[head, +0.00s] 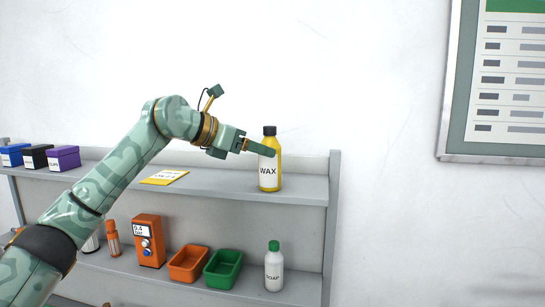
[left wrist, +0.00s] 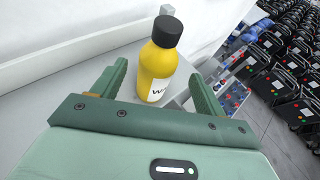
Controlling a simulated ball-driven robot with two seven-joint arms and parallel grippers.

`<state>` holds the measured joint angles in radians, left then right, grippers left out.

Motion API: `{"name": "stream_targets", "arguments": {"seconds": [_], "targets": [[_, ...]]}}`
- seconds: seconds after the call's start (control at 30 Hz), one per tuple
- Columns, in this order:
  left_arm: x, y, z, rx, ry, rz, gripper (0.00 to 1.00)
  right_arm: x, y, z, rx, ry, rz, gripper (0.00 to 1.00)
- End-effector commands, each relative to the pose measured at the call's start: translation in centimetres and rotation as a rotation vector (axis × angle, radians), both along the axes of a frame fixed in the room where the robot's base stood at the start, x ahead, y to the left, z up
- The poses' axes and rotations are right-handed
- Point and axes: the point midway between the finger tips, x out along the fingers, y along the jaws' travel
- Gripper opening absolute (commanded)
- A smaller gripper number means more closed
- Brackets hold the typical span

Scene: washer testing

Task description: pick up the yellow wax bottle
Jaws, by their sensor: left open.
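The yellow wax bottle (head: 270,172) with a black cap stands upright on the upper shelf, near its right end, with a white WAX label. In the left wrist view the bottle (left wrist: 158,68) stands between the two green fingers. My left gripper (head: 262,148) is at the upper part of the bottle, with one finger crossing in front of it just below the cap. In the left wrist view the gripper (left wrist: 160,88) is open, with a gap showing on each side of the bottle. My right gripper is in neither view.
The upper shelf (head: 225,187) also holds a yellow card (head: 164,177) and blue, black and purple boxes (head: 62,158) at left. The lower shelf holds an orange device (head: 148,241), orange (head: 188,264) and green (head: 223,268) trays and a soap bottle (head: 274,268). A wall stands behind.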

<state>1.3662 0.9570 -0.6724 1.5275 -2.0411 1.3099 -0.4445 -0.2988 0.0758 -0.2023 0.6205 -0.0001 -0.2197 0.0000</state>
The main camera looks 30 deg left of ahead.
Motion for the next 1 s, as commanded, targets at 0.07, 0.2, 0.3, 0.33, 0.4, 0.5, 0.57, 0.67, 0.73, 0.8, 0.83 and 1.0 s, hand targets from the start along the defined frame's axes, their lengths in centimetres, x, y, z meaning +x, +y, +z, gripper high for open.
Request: {"name": "stream_targets", "arguments": {"seconds": [0.07,0.2,0.3,0.33,0.4,0.5,0.57,0.67,0.73,0.8,0.83,1.0], "targets": [[0.4,-0.2,-0.1,-0.001,0.002,0.001,0.73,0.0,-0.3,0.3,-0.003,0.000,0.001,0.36],[1.9,-1.1,-0.7,-0.003,0.005,-0.001,0.73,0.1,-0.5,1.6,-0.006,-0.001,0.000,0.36],[3.3,-1.8,-1.3,-0.004,0.004,-0.002,0.73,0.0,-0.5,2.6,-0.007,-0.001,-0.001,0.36],[3.6,-2.0,-1.5,-0.005,0.003,-0.002,0.73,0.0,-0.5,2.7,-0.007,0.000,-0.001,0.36],[4.2,-2.3,-1.9,-0.003,0.003,0.000,0.73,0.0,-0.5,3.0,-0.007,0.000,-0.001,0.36],[4.5,-2.4,-2.2,-0.003,0.002,0.000,0.73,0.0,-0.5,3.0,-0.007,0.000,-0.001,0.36],[4.5,-2.4,-2.3,-0.003,0.002,0.000,0.73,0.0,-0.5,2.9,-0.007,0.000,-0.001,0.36],[4.5,-2.4,-2.3,-0.003,0.002,0.000,0.73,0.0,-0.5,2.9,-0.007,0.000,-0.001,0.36],[4.5,-2.4,-2.3,-0.003,0.002,0.000,0.56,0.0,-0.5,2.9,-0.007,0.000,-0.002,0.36],[4.5,-2.4,-2.3,-0.003,0.002,0.000,0.37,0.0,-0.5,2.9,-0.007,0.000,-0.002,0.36],[4.5,-2.4,-2.3,-0.003,0.002,0.000,0.28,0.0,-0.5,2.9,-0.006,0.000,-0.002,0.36],[4.5,-2.4,-2.2,-0.003,-0.001,0.000,0.15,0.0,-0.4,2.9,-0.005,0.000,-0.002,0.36]]}}
